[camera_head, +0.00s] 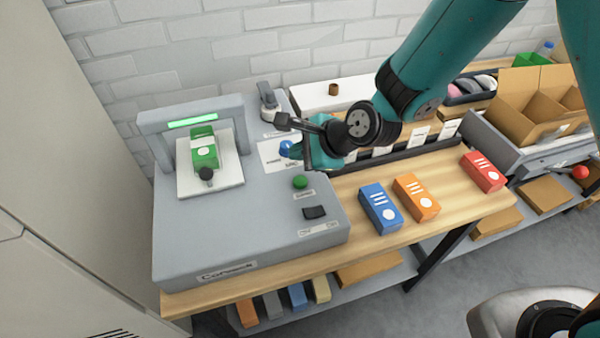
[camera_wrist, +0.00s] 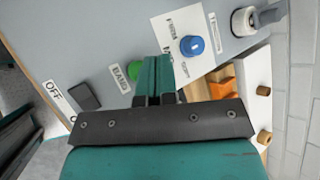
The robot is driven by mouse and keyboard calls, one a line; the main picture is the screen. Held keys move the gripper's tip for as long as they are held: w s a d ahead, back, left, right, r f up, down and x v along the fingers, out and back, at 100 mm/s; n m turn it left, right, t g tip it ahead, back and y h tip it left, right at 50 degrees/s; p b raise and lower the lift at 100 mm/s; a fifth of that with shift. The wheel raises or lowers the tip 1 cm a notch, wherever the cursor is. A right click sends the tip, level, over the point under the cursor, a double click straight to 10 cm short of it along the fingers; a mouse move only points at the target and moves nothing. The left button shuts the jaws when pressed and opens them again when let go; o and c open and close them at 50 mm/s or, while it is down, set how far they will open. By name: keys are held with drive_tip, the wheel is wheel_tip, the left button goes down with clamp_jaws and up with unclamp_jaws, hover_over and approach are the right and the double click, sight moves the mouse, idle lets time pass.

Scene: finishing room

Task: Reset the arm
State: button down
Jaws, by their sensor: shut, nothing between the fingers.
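My gripper (camera_head: 304,152) hangs in the air over the right part of the grey machine (camera_head: 250,235), beside its blue knob (camera_head: 286,148). My teal arm reaches down to it from the upper right. In the wrist view the two teal fingers (camera_wrist: 157,68) are closed together with nothing between them. They point at the machine's panel, between the green button (camera_wrist: 136,70) and the blue knob (camera_wrist: 191,46). Part of the panel is hidden behind the gripper.
A green box (camera_head: 204,150) stands on the machine's white plate. Blue (camera_head: 380,208), orange (camera_head: 416,197) and red (camera_head: 483,172) boxes lie on the wooden bench. A cardboard carton (camera_head: 525,105) stands at the right. A lever (camera_head: 267,98) rises behind the panel.

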drive_tip(key=s+d+r+n+g, duration=0.1)
drive_tip(key=s+d+r+n, duration=0.1)
drive_tip(key=s+r+n, duration=0.3)
drive_tip(key=s+d+r+n+g, duration=0.1)
drive_tip(key=s+d+r+n, duration=0.15)
drive_tip(key=r+n, duration=0.3)
drive_tip(key=s+d+r+n+g+h, duration=0.1)
drive_tip(key=s+d+r+n, duration=0.3)
drive_tip(key=s+n, duration=0.2)
drive_tip(key=s+d+r+n+g+h, duration=0.1)
drive_tip(key=s+d+r+n+h, duration=0.1)
drive_tip(key=s+d+n, duration=0.3)
drive_tip(key=s+r+n, duration=0.1)
drive_tip(key=s, duration=0.2)
drive_tip(key=shift+r+g+h, duration=0.3)
drive_tip(key=shift+r+g, duration=0.1)
drive_tip(key=shift+a, duration=0.1)
idle(2.0)
